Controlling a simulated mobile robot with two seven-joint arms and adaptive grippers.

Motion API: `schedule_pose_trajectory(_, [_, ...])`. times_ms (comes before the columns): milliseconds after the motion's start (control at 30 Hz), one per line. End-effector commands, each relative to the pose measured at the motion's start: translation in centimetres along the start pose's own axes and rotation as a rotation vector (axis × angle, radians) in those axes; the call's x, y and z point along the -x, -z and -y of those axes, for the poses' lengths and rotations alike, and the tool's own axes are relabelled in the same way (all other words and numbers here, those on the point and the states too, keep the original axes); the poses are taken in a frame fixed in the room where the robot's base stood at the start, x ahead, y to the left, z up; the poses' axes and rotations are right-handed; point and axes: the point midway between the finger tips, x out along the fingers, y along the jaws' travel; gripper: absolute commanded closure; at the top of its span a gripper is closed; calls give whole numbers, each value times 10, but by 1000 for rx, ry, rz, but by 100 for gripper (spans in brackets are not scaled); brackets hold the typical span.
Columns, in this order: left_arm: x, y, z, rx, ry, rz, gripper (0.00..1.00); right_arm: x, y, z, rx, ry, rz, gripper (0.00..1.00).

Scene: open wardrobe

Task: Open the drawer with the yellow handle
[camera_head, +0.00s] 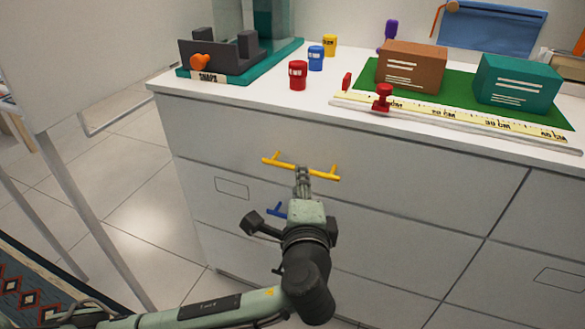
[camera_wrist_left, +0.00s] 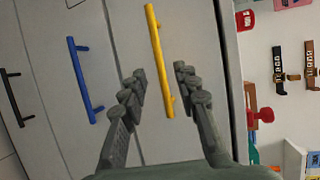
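The yellow handle (camera_head: 300,167) is a bar on the top drawer front (camera_head: 400,185) of a white cabinet. That drawer looks shut, its front flush with the cabinet. My left gripper (camera_head: 303,174) is at the middle of the handle, its fingers pointing at the drawer front. In the left wrist view the yellow handle (camera_wrist_left: 153,40) runs between the two open fingers (camera_wrist_left: 160,75), with a gap showing on both sides. Contact with the handle cannot be seen. My right gripper is not in view.
A blue handle (camera_wrist_left: 85,80) and a black handle (camera_wrist_left: 15,98) sit on lower drawers. The cabinet top holds small jars (camera_head: 298,74), boxes (camera_head: 410,66) and a ruler (camera_head: 460,118). A white door or panel (camera_head: 80,60) stands at the left.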

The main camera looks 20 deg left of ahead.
Motion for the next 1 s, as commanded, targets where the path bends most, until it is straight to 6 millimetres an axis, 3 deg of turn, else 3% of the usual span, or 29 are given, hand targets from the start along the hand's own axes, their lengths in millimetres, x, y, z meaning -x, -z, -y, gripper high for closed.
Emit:
schedule_pose_trajectory(333, [-54, -1, 0, 0, 0, 3, 69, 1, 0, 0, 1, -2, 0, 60])
schedule_pose_trajectory(733, [-64, -1, -1, 2, -3, 1, 69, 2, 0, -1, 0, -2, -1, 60])
schedule_pose_trajectory(1000, [-64, -1, -1, 2, -3, 1, 100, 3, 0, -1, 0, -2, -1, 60])
